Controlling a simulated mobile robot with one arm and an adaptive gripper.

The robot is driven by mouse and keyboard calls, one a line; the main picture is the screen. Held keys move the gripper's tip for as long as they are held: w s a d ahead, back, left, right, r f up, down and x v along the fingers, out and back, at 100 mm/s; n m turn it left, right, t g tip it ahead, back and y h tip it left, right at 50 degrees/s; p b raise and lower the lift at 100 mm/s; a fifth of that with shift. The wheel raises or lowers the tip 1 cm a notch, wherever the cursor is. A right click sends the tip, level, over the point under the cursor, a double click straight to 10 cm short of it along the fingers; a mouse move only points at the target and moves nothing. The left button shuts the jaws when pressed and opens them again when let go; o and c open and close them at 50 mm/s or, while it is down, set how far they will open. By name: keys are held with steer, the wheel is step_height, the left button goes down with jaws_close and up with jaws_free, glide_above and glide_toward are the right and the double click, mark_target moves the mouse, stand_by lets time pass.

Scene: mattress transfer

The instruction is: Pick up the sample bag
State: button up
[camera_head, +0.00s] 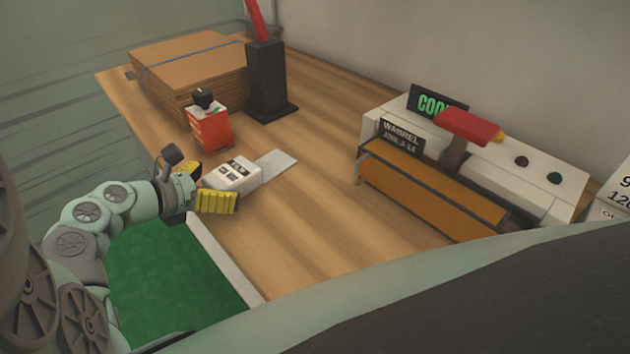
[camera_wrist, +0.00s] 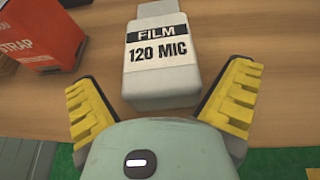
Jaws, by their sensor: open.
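The sample bag appears to be the white, block-like packet (camera_wrist: 162,78) labelled "FILM 120 MIC", with a narrower pale end pointing away from me. It lies on the wooden table in the head view (camera_head: 233,175), with a flat grey-white strip (camera_head: 275,164) extending from its far side. My gripper (camera_head: 204,187) has yellow ribbed fingers and is open. In the wrist view the fingers (camera_wrist: 160,82) stand wide apart, one on each side of the packet's near end, with gaps on both sides. I cannot tell the height of the fingertips above the table.
A red box with a black knob (camera_head: 209,125) stands just behind the packet; it shows at upper left in the wrist view (camera_wrist: 38,35). Stacked cardboard (camera_head: 190,75) and a black stand (camera_head: 267,80) are behind. A sealer-like machine (camera_head: 435,188) is right. Bare wood (camera_head: 310,225) lies between.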

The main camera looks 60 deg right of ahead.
steer(key=shift+s+d+f, duration=0.1)
steer(key=shift+s+d, duration=0.05)
steer(key=shift+d, duration=0.15)
steer(key=shift+a, duration=0.1)
steer(key=c, duration=1.2)
